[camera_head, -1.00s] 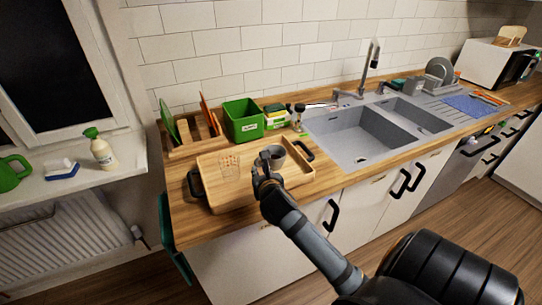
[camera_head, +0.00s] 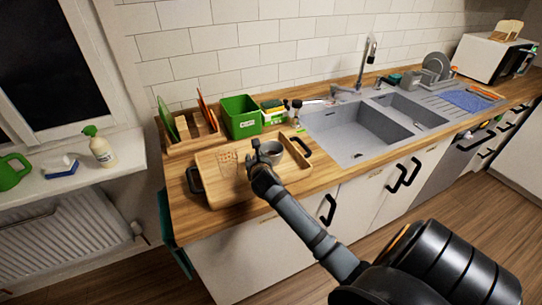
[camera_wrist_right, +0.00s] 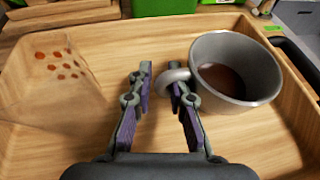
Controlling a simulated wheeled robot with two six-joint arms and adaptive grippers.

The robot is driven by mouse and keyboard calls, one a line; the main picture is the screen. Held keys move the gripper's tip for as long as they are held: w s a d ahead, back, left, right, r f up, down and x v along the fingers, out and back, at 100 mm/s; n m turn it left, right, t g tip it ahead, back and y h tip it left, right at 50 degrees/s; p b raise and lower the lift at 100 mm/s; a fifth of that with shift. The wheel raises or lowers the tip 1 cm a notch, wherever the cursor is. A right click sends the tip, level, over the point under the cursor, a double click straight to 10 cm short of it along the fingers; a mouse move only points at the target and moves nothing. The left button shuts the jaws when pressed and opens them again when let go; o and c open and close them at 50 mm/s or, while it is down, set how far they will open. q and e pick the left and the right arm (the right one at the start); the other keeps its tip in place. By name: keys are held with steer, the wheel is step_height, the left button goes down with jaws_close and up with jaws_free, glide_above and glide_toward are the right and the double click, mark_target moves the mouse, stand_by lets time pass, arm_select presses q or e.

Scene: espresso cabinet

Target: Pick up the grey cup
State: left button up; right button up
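The grey cup (camera_head: 272,149) stands upright on the wooden tray (camera_head: 216,200) and holds some dark brown liquid; it also shows in the right wrist view (camera_wrist_right: 238,70), with its handle on the left side. My right gripper (camera_head: 257,160) is at the cup's near left side. My left gripper is in neither view.
The tray has black handles. Behind it are a green box (camera_head: 241,118) and a wooden rack (camera_head: 190,140). The sink (camera_head: 355,132) lies to the right.

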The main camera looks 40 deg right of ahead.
jaws_close()
steer(key=shift+r, duration=0.2)
steer(key=shift+r, duration=0.9)
steer(key=s+a+r, duration=0.2)
steer(key=s+r, duration=0.3)
steer(key=s, duration=0.1)
steer(key=s+a+r+p, duration=0.1)
steer(key=s+a+r, duration=0.2)
steer(key=s+r, duration=0.3)
steer(key=shift+s+a, duration=0.25)
steer(key=shift+s, duration=0.2)
